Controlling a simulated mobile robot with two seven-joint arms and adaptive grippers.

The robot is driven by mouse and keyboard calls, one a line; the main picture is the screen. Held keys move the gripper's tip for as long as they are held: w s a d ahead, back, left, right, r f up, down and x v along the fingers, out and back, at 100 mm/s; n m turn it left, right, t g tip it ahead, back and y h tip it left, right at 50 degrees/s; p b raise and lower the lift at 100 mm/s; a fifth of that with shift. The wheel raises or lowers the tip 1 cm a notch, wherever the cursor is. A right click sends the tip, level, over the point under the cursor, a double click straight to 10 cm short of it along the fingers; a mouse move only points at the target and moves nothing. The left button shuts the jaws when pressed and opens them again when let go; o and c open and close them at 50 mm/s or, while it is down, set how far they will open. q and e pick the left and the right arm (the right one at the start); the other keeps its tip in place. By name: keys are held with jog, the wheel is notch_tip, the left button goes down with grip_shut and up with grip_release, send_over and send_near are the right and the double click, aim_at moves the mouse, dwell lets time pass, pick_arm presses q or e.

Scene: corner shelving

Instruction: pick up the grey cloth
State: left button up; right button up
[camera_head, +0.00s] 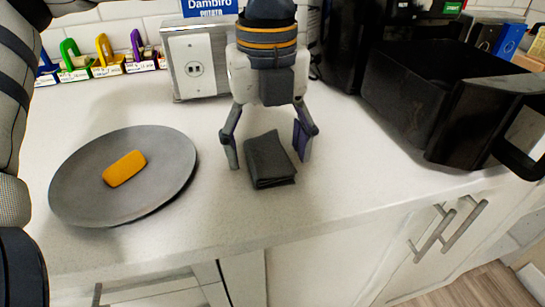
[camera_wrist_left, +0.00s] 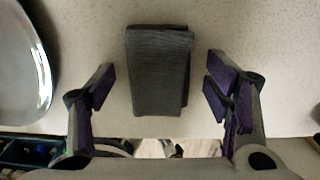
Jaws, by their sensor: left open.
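The folded dark grey cloth (camera_head: 269,160) lies on the white counter in the head view, near the counter's front edge. It also shows in the left wrist view (camera_wrist_left: 158,70), between the two fingers. My left gripper (camera_head: 268,150) is open, pointing down at the cloth, with one finger on each side of it. In the left wrist view my left gripper (camera_wrist_left: 160,88) shows a gap between each finger and the cloth. I cannot tell the exact height of the fingertips above the counter. My right gripper does not show.
A grey plate (camera_head: 75,184) with a yellow sponge-like block (camera_head: 124,168) sits left of the cloth. A black open drawer or basket (camera_head: 430,95) stands at the right. A socket box (camera_head: 192,62) and several coloured clips (camera_head: 104,52) stand behind. The counter right of the cloth is clear.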

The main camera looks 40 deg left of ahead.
aim_at(268, 145)
pick_arm(q)
jog(key=shift+r, duration=0.15)
jog(key=c, duration=0.8)
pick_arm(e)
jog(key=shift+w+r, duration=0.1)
pick_arm(q)
notch_tip(268, 145, up, 3)
jog(key=shift+r+p, duration=0.15)
jog(key=shift+p, duration=0.45)
jog(key=s+d+r+p, duration=0.3)
jog(key=s+d+r, duration=0.5)
jog(key=s, duration=0.3)
jog(key=shift+s+r+p, duration=0.3)
jog(key=shift+r, duration=0.5)
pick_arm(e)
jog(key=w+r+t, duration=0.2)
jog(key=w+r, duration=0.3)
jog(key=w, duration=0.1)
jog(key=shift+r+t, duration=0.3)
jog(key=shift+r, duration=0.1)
pick_arm(q)
jog(key=shift+c, duration=0.6)
